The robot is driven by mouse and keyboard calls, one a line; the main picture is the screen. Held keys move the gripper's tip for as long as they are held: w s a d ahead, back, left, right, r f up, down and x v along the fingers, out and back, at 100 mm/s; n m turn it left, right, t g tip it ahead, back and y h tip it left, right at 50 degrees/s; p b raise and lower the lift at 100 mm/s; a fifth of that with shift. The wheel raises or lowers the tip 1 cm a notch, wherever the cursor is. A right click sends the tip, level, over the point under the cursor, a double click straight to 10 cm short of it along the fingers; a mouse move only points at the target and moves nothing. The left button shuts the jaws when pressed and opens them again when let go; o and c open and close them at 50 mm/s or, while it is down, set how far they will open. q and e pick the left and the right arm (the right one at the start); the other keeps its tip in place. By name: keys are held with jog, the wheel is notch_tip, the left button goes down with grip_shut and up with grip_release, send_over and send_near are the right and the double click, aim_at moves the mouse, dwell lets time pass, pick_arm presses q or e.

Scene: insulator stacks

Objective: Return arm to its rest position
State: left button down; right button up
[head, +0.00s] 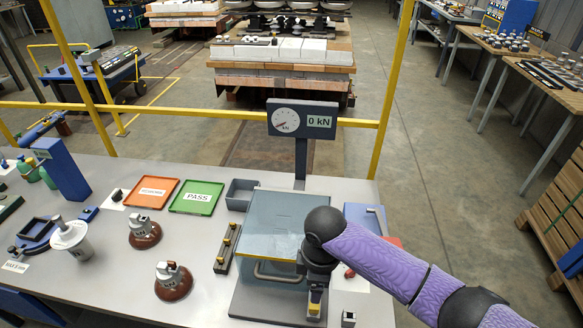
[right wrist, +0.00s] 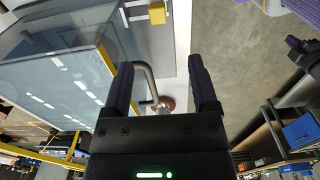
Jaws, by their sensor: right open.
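My right arm (head: 385,265) comes in from the right in the head view, its purple sleeve reaching to the front of the test box. My right gripper (right wrist: 160,75) is open in the right wrist view, its two dark fingers apart. A grey bent handle (right wrist: 146,75) shows near the left finger; I cannot tell if it lies between the fingers. The test box (head: 285,215) has a clear bluish cover and a grey front handle (head: 280,274). It also shows in the right wrist view (right wrist: 55,75). My left gripper is not in view.
A gauge (head: 302,119) reading 0 kN stands behind the box. Left of it are a green PASS tray (head: 197,197), an orange tray (head: 151,192), two brown insulators (head: 144,232) and a white one (head: 75,238). Yellow posts and a rail border the table.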

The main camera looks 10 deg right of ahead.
jog(key=s+a+m+t+y, duration=0.25)
jog(key=s+a+m, duration=0.25)
jog(key=s, duration=0.4)
jog(key=s+d+r+m+h, duration=0.2)
jog(key=s+d+m+h, duration=0.1)
jog(key=s+d+m, duration=0.6)
notch_tip(320, 180, down, 22)
jog(key=s+d+n+b, duration=0.1)
jog(key=b, duration=0.4)
pick_arm(q)
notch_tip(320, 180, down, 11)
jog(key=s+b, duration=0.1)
jog(key=b, duration=0.4)
jog(key=shift+b, duration=0.35)
pick_arm(e)
jog(key=s+d+f+g, duration=0.2)
jog(key=s+d+f, duration=0.1)
jog(key=s+f, duration=1.1)
notch_tip(320, 180, down, 4)
jog(key=shift+s+r+n, duration=0.1)
jog(key=shift+s+n, duration=0.2)
jog(key=shift+n, duration=0.1)
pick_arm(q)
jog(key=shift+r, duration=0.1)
